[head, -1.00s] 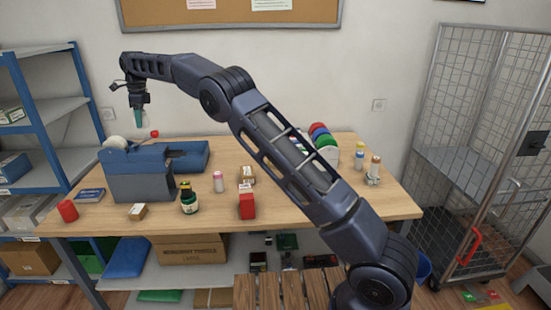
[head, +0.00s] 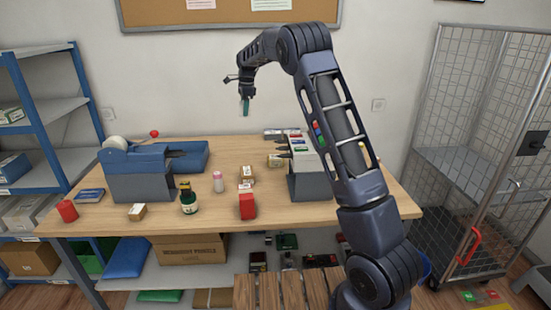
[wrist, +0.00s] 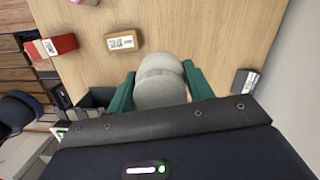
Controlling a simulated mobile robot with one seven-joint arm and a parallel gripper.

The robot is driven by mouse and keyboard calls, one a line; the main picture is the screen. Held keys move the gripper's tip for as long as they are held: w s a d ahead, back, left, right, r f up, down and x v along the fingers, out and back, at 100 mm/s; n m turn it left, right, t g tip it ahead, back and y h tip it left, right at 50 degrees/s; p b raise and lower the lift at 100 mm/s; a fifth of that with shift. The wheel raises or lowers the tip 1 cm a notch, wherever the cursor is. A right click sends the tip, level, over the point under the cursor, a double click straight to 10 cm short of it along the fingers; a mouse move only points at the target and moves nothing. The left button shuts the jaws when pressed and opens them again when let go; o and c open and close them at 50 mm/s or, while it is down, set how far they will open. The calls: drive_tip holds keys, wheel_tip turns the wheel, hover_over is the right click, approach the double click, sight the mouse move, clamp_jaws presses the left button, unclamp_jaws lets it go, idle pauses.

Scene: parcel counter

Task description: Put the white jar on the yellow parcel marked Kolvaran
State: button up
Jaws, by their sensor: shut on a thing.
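My gripper (head: 245,106) is raised above the back middle of the table in the head view. In the wrist view its green fingers (wrist: 160,90) are shut on the white jar (wrist: 161,80), one on each side of it. I cannot make the jar out in the head view. A yellow-tan parcel with a white label (wrist: 123,40) lies on the table beyond the jar in the wrist view. It looks like the small parcel (head: 246,172) behind the red box in the head view. Its lettering is too small to read, so I cannot confirm Kolvaran.
The red box (head: 247,206) stands in front of that parcel. A grey organizer (head: 309,186) is at right, a tape dispenser (head: 140,172) at left. Another tan parcel (head: 137,212) lies near the front.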

hover_over(274, 157)
drive_tip(key=f, duration=2.1)
drive_tip(key=shift+w+d, duration=0.25)
drive_tip(key=shift+f, duration=0.25)
drive_tip(key=o, duration=1)
drive_tip(key=shift+r, duration=0.1)
